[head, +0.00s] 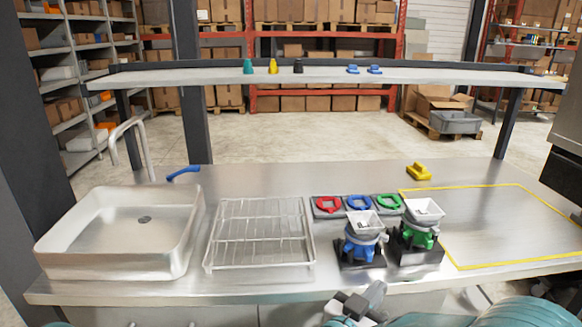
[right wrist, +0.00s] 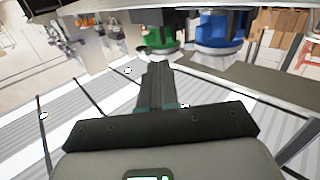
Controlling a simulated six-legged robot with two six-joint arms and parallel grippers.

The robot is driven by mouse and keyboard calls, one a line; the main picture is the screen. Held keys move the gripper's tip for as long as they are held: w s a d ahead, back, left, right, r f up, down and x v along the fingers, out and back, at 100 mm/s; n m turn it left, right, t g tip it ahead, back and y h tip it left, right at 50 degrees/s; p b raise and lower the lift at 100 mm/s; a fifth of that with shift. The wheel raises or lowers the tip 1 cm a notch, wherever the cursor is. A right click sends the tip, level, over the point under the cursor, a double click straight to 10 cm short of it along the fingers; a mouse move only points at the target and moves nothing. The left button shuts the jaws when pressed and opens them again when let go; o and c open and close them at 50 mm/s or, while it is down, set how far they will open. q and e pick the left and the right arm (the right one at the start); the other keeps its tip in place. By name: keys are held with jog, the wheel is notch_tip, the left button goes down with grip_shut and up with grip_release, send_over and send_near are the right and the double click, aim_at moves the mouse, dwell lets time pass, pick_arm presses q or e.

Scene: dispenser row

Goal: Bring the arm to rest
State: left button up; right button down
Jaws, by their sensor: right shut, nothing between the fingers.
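My right gripper (head: 375,290) is at the front edge of the steel counter, low in the head view, below the blue dispenser (head: 361,240) and the green dispenser (head: 420,226). In the right wrist view its fingers (right wrist: 157,68) are together with nothing between them. The green dispenser (right wrist: 158,38) and the blue dispenser (right wrist: 220,32) show beyond the fingertips there, apart from them. My right arm comes in from the bottom right. My left gripper is not in view.
On the counter (head: 270,180) are a white sink (head: 70,262), a wire rack (head: 260,235), red (head: 327,205), blue and green ring holders, and a yellow object (head: 419,172). Yellow tape (head: 480,266) outlines a clear area at right. A shelf (head: 310,76) with small coloured parts runs behind.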

jog(key=d+f+n+g+y+p, duration=0.1)
jog(key=d+f+n+y+p, duration=0.2)
jog(key=f, duration=0.6)
jog(key=d+f+n+g+y+p, duration=0.1)
jog(key=d+f+g+y, duration=0.1)
jog(key=d+f, duration=0.55)
jog(key=s+a+f+n+g+y+p, duration=0.1)
jog(key=s+a+f+g+y+p, duration=0.15)
jog(key=s+a+f+y, duration=0.65)
pick_arm(q)
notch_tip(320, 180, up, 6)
jog(key=b, duration=0.1)
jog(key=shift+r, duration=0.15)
pick_arm(e)
jog(key=s+a+f+n+g+y, duration=0.1)
jog(key=s+a+f+g+y, duration=0.1)
jog(key=s+a+f+g, duration=0.3)
jog(key=s+a+g, duration=0.1)
jog(key=s+a, duration=0.2)
jog(key=s, duration=0.4)
jog(key=shift+a+y, duration=0.25)
jog(key=shift+y, duration=0.05)
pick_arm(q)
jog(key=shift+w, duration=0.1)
pick_arm(e)
jog(key=shift+w, duration=0.1)
